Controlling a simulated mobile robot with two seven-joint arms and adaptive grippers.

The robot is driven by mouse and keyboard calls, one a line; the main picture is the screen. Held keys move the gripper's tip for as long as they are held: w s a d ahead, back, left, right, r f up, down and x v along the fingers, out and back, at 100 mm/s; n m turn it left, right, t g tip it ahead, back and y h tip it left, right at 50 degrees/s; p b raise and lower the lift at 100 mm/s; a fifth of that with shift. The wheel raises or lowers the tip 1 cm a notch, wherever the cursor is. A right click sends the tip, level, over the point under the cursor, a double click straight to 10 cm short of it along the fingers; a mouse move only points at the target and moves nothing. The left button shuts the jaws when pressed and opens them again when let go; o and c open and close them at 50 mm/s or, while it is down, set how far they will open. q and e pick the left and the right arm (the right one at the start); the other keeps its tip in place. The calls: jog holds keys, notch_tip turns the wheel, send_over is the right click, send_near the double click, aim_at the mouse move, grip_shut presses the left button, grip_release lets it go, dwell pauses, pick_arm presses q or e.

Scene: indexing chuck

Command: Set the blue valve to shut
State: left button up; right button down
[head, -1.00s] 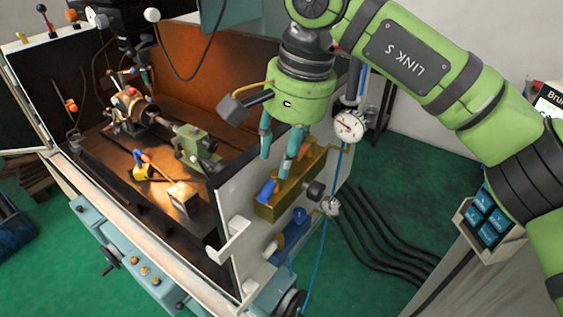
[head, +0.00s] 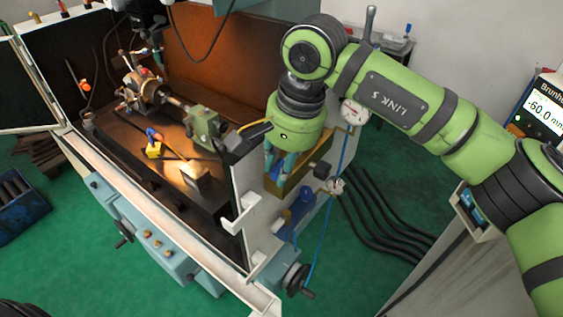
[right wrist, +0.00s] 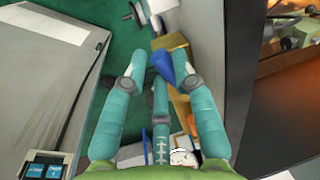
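A brass-coloured block (head: 299,172) is mounted on the outer right wall of the machine. A blue valve handle (right wrist: 163,66) on this block shows in the right wrist view, just beyond and between my fingertips. In the head view my fingers mostly cover that handle. My right gripper (head: 280,160) points down close in front of the block. Its teal fingers (right wrist: 168,72) are spread apart with nothing held between them, and I cannot tell whether one touches the handle. A second blue fitting (head: 299,207) sits lower on the wall. My left gripper is out of view.
A pressure gauge (head: 354,112) and blue hose stand just right of the block. Black cables (head: 385,225) run across the green floor. A handwheel (head: 296,279) sticks out below. The lathe interior (head: 150,130) is left of the wall. A grey cabinet (head: 445,270) stands at right.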

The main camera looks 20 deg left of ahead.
jog(key=shift+a+f+m+b, duration=0.3)
jog(key=shift+m+b, duration=0.4)
jog(key=shift+b, duration=0.45)
jog(key=shift+a+r+m+t+b, duration=0.2)
jog(key=shift+a+m+t+b, duration=0.1)
jog(key=shift+m+b, duration=0.35)
jog(key=shift+r+m, duration=0.1)
jog(key=shift+m, duration=0.15)
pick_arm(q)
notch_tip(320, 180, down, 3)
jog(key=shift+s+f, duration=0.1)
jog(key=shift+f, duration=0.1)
pick_arm(e)
jog(key=c, duration=1.2)
grip_release()
jog(key=shift+a, duration=0.1)
jog(key=shift+c, duration=0.2)
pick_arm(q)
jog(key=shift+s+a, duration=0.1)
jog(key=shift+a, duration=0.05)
pick_arm(e)
jog(key=shift+r, duration=0.15)
jog(key=v, duration=0.7)
jog(key=shift+r, duration=0.35)
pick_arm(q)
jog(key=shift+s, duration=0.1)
